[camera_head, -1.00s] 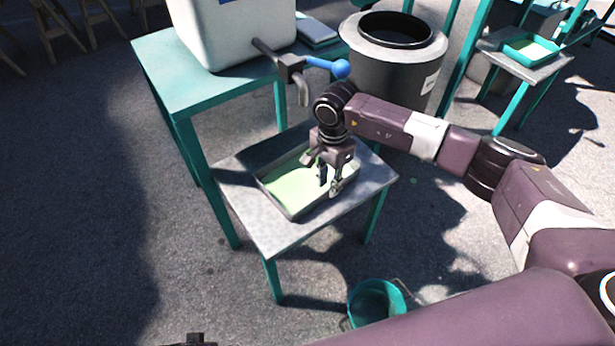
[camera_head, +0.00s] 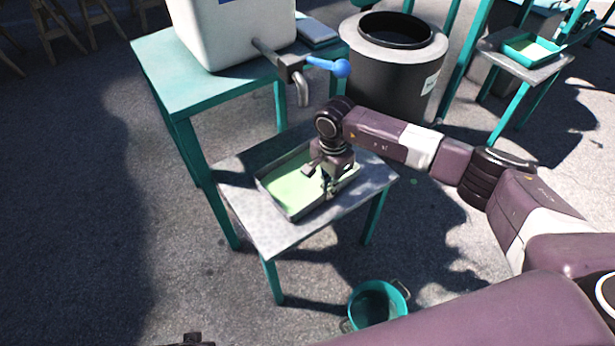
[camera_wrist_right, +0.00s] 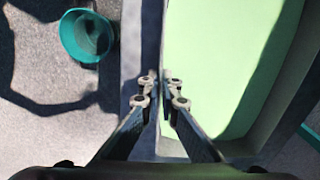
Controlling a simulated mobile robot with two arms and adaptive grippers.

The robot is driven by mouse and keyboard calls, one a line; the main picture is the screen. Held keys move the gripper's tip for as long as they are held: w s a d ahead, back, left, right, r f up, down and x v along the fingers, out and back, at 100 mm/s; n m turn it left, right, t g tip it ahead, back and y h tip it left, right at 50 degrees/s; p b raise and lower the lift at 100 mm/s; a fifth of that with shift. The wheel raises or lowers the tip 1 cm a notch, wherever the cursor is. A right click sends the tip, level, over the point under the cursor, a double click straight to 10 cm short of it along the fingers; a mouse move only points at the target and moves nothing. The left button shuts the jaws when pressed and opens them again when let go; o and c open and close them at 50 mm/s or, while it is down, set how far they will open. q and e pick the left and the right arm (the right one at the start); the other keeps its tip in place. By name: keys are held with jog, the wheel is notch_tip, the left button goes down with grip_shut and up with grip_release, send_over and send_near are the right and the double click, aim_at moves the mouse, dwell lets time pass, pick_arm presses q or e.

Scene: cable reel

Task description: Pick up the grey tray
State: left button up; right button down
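The grey tray (camera_head: 266,187), with a pale green inside, sits on a small grey-topped table (camera_head: 240,205). In the right wrist view its pale green inside (camera_wrist_right: 225,60) fills the right part. My right gripper (camera_head: 328,193) points down at the tray's near right wall. In the right wrist view its fingertips (camera_wrist_right: 160,92) are close together, one on each side of the wall, and look shut on it. The tray still rests on the table. Only a dark tip of my left gripper (camera_head: 193,341) seems to show at the bottom edge.
A white container (camera_head: 235,30) with a blue-handled tap (camera_head: 330,66) stands on a taller teal table (camera_head: 165,75) behind. A dark barrel (camera_head: 388,85) stands at the back. A teal bucket (camera_head: 377,305) is on the ground in front. Another tray (camera_head: 530,48) is at the back right.

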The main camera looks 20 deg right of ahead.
jog(key=shift+r, duration=0.15)
jog(key=shift+w+r, duration=0.1)
jog(key=shift+r, duration=1.6)
jog(key=s+a, duration=0.2)
jog(key=a, duration=0.3)
jog(key=s+a, duration=0.2)
jog(key=a, duration=0.4)
jog(key=s+a, duration=0.2)
jog(key=a, duration=0.3)
jog(key=shift+s+a, duration=0.1)
jog(key=shift+a, duration=0.3)
